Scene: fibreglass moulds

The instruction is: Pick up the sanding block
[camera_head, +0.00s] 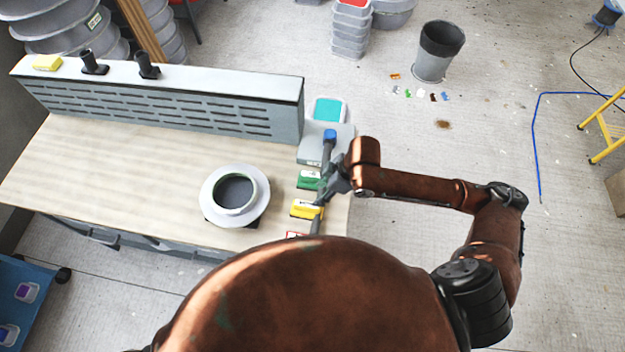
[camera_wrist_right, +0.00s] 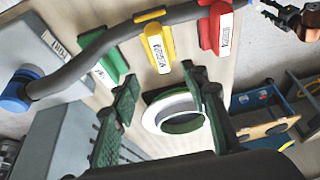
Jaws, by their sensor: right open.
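Three coloured blocks with white labels lie along the bench's right end: a green block (camera_head: 309,180), a yellow block (camera_head: 306,209) and a red-edged block (camera_head: 296,235), mostly hidden behind my copper body. I cannot tell which is the sanding block. In the right wrist view, the green (camera_wrist_right: 112,62), yellow (camera_wrist_right: 158,48) and red (camera_wrist_right: 217,28) blocks lie in a row beyond the fingers. My right gripper (camera_head: 335,182) is open near the green block; its fingers also show in the wrist view (camera_wrist_right: 163,80). What seems my left gripper (camera_wrist_right: 287,14) shows small, its jaws unclear.
A grey hose with a blue end (camera_head: 330,135) runs beside the blocks. A round grey mould (camera_head: 262,205) sits on the bench (camera_head: 130,165). A slotted grey panel (camera_head: 170,105) stands at the back, a yellow piece (camera_head: 47,62) on top.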

